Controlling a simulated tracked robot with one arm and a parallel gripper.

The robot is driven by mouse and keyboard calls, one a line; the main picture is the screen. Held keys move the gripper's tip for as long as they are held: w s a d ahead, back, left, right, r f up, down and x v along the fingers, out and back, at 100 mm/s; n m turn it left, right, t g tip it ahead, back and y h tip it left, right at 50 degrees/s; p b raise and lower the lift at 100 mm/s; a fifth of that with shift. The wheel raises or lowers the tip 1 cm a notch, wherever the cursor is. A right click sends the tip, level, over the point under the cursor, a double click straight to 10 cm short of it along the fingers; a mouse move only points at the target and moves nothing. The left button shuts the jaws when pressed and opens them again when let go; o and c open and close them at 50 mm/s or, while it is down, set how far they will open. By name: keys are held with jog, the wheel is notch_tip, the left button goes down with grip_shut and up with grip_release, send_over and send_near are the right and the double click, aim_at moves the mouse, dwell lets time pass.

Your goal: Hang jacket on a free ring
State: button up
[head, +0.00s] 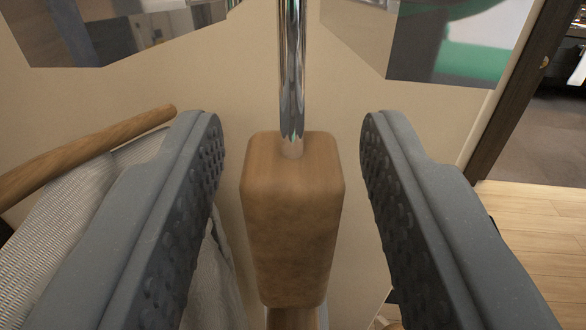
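My gripper (291,135) is open, with one dark grey padded finger on each side of a wooden block (292,210). A narrow gap shows between the block and each finger. A shiny chrome rod (292,70) rises from the top of the block and leaves the picture at the top. A grey striped cloth (75,215), possibly the jacket, hangs at the left, partly hidden behind the left finger. A wooden bar (90,150) slants along its upper edge. I cannot tell whether the bar joins the block. No ring can be made out.
A beige wall (180,85) stands behind the block, with dark picture-like or mirror-like panels (125,30) (455,45) at upper left and upper right. A dark door frame (520,85) and open wooden floor (530,225) are at the right.

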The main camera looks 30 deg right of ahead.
jog(key=shift+f, duration=0.1)
dwell(0.5)
jog(key=shift+a, duration=0.1)
jog(key=shift+s+a+r, duration=0.3)
jog(key=shift+s+r, duration=0.05)
jog(key=shift+s, duration=0.25)
jog(key=shift+s+a+f, duration=0.3)
jog(key=shift+s+f, duration=0.1)
jog(key=shift+s, duration=0.15)
jog(key=b+v, duration=0.1)
jog(key=v, duration=1)
jog(key=shift+b, duration=0.3)
jog(key=shift+s+r, duration=0.1)
jog(key=shift+r, duration=0.05)
